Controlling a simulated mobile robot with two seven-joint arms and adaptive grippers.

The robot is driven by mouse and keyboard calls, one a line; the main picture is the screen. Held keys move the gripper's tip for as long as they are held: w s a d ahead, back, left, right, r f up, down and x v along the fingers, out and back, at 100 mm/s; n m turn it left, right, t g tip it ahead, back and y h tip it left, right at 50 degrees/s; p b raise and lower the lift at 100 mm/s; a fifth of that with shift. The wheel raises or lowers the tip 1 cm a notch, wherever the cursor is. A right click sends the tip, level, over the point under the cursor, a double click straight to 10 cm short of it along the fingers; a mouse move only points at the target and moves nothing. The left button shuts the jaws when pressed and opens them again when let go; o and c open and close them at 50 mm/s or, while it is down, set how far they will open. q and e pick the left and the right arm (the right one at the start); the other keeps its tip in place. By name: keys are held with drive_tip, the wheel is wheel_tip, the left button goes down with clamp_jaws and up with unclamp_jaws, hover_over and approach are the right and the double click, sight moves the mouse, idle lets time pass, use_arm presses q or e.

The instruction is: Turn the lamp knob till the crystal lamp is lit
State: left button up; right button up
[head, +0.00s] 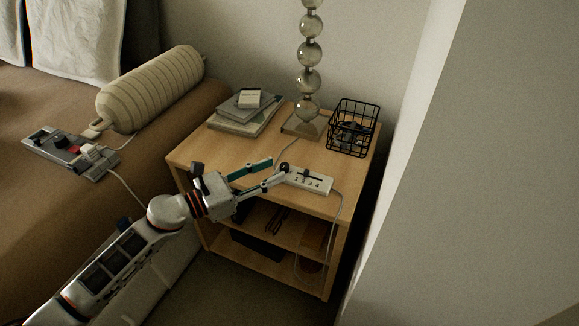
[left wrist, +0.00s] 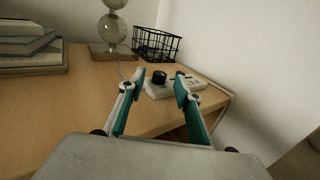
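The crystal lamp (head: 309,54) is a stack of clear balls on a square base at the back of the wooden nightstand. No glow shows in it. It also shows, cut off at the top, in the left wrist view (left wrist: 112,28). A white control box (head: 318,182) with marks on its face lies near the nightstand's right front edge. A black round knob (left wrist: 159,77) stands at the box's left end. My left gripper (head: 277,171) is open and empty, its green-padded fingers pointing at the knob. In the left wrist view the knob appears between the fingertips; contact cannot be told. My right gripper is not in view.
A black wire basket (head: 353,128) stands behind the box. Stacked books (head: 243,113) lie at the back left. A cord runs from the box over the front edge. A wall stands close on the right. The bed (head: 60,180), with a bolster and another device, is left.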

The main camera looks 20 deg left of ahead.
sight(281, 167)
use_arm(q)
drive_tip(key=shift+x, duration=2.35)
clamp_jaws()
